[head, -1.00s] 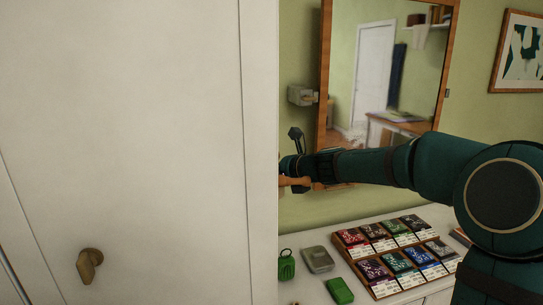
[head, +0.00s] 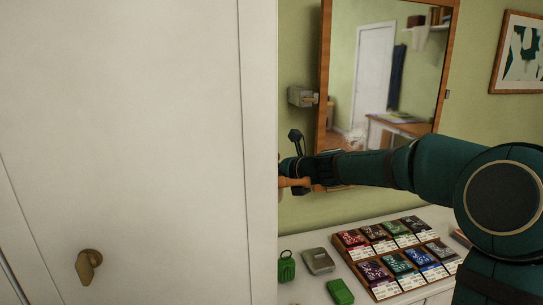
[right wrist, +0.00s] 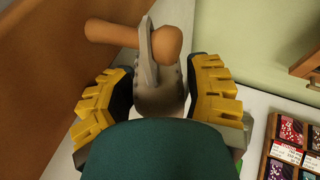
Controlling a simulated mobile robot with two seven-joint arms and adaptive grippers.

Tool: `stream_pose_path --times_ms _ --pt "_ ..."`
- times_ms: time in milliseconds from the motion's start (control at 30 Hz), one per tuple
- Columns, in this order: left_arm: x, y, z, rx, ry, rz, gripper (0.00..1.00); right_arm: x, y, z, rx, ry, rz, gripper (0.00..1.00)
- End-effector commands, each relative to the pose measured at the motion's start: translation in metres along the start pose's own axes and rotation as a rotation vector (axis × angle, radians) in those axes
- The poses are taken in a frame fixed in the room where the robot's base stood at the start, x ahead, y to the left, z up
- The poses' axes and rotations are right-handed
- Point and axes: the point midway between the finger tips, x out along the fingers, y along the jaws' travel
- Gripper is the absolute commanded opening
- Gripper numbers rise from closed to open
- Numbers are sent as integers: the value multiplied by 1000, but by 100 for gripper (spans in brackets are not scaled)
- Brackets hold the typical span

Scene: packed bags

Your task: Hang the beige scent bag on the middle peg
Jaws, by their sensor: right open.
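The beige scent bag (right wrist: 158,98) is in the right wrist view, between the fingers of my right gripper (right wrist: 161,82). Its strap loop stands up around a wooden peg (right wrist: 115,33), which seems to pass through it. My right gripper is open, with one yellow-padded finger on each side of the bag. My wrist hides the bag's lower part. In the head view the peg (head: 296,182) shows beside the white door's edge, below my gripper (head: 295,150), which the door partly hides. No other pegs show, so I cannot tell which peg this is. My left gripper is out of view.
The white door (head: 130,130) with a wooden knob (head: 88,266) fills the left. On the white top stand a green bag (head: 286,267), a grey tin (head: 318,261), a green box (head: 340,292) and a rack of coloured packets (head: 338,240). A mirror (head: 322,60) hangs behind my arm.

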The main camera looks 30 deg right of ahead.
Motion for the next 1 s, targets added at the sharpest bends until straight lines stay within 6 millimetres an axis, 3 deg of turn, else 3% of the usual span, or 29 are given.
stream_pose_path --times_ms 33,167,700,1000 --pt "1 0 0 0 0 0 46 8 16 -6 -6 12 38 71" --pt "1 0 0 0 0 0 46 3 15 -6 -6 11 36 71" --pt "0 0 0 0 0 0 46 -73 1 -2 -2 -3 15 71" --pt "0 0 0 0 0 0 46 -84 -2 -2 2 -4 11 71"
